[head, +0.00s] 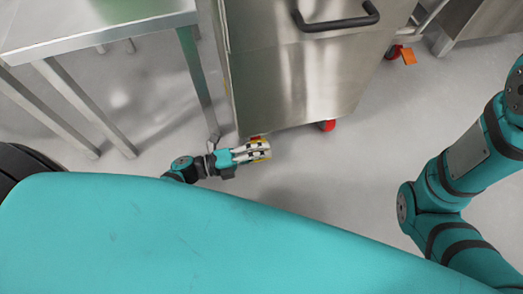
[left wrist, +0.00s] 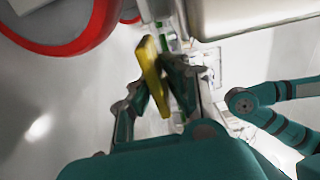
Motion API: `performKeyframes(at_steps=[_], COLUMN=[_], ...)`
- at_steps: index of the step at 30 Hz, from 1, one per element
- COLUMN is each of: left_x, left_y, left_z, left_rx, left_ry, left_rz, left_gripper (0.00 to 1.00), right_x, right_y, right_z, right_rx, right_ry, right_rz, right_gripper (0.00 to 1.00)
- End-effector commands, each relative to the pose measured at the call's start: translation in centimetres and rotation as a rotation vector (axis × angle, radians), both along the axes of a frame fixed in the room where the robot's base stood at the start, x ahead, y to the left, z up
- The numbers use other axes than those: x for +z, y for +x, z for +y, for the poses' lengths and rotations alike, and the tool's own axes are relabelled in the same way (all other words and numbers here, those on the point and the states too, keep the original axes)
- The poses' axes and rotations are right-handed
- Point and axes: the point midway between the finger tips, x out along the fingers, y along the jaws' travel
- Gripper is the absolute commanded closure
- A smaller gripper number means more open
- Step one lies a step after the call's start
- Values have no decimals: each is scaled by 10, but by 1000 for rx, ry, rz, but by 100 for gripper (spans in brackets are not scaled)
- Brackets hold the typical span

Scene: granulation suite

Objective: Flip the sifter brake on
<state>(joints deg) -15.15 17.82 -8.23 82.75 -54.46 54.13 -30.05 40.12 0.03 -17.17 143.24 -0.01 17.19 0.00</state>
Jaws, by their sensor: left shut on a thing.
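The steel cabinet on red casters (head: 290,80), which I take to be the sifter, stands at the top centre of the head view. A yellow lever (left wrist: 152,75), apparently its caster brake, shows in the left wrist view beside a red caster wheel (left wrist: 75,35). My left gripper (head: 258,151) is low at the cabinet's near left corner, close to the floor. It is shut on the yellow lever, which lies between its fingers in the left wrist view. The lever's hinge and exact tilt are unclear. My right gripper is out of view.
A steel table (head: 95,30) stands at the left, its legs close to my left arm. The cabinet has a black handle (head: 335,20) and another red caster (head: 327,125). An orange pedal (head: 409,57) is at the upper right. Floor right of the cabinet is clear.

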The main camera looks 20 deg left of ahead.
Motion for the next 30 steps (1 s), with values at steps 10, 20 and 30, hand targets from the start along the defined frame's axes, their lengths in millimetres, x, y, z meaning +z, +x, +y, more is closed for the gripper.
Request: performKeyframes(at_steps=[10, 20, 30], left_x=[-12, -14, -14], left_y=[1, 2, 2], left_z=[2, 3, 3], left_rx=[2, 3, 3], left_ry=[130, 181, 189], left_rz=[-185, -261, -269], left_gripper=[100, 100, 100], right_x=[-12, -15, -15], right_y=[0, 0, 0], right_z=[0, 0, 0], right_rx=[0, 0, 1], right_ry=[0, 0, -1], right_rz=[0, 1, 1], right_gripper=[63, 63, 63])
